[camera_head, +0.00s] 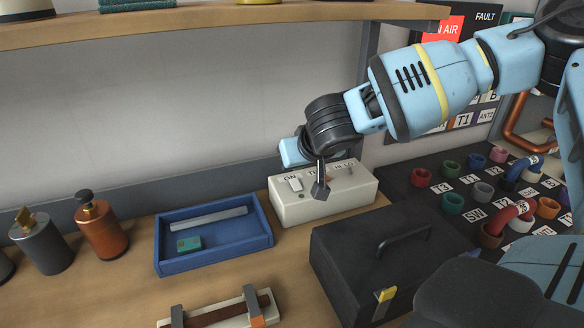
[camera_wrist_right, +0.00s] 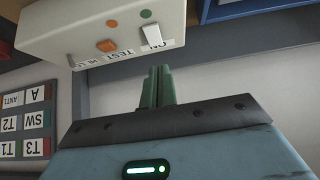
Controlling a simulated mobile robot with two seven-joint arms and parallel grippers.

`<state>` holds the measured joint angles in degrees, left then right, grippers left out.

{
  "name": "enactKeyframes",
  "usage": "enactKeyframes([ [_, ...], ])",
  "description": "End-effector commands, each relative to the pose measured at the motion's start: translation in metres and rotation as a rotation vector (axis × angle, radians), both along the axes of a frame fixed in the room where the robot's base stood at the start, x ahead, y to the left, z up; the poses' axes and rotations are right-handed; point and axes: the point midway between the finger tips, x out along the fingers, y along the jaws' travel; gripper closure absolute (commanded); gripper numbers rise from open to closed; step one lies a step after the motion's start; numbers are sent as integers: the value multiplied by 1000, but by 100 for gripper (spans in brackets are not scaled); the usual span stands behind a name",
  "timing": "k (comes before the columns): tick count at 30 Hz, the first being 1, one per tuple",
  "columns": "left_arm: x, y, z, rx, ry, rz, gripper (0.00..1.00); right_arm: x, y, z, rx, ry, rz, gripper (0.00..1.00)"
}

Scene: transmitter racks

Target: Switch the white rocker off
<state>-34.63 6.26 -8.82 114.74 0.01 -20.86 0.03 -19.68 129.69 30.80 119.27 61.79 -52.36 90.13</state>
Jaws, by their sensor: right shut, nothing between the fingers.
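The white rocker (camera_head: 296,184) sits on the left part of a cream control box (camera_head: 340,201), beside an "ON" label. In the right wrist view the white rocker (camera_wrist_right: 151,33) shows upside down on the box (camera_wrist_right: 60,28), standing out from its face; I cannot tell which position it is in. My right gripper (camera_head: 320,190) is in front of the box, just right of the white rocker. In the wrist view its fingers (camera_wrist_right: 158,70) are closed together, empty, pointing toward the rocker with a small gap visible. My left gripper is out of view.
An orange rocker (camera_wrist_right: 106,46) sits beside the white one, by a "TEST" label. A blue tray (camera_head: 168,268) stands left of the box. A black case (camera_head: 345,250) with a handle stands in front. A shelf (camera_head: 200,25) runs above.

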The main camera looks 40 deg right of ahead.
Motion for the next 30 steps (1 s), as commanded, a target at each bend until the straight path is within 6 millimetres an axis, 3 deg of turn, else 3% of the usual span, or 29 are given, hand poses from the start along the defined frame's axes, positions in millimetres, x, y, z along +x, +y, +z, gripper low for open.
enactKeyframes([
  [2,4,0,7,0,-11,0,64,-2,-7,11,2,-7,-2,100],
  [15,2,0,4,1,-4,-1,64,-66,12,56,1,-3,2,100],
  [21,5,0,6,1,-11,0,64,-78,14,65,0,-1,1,100],
  [30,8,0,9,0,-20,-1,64,-79,15,66,0,0,0,100],
])
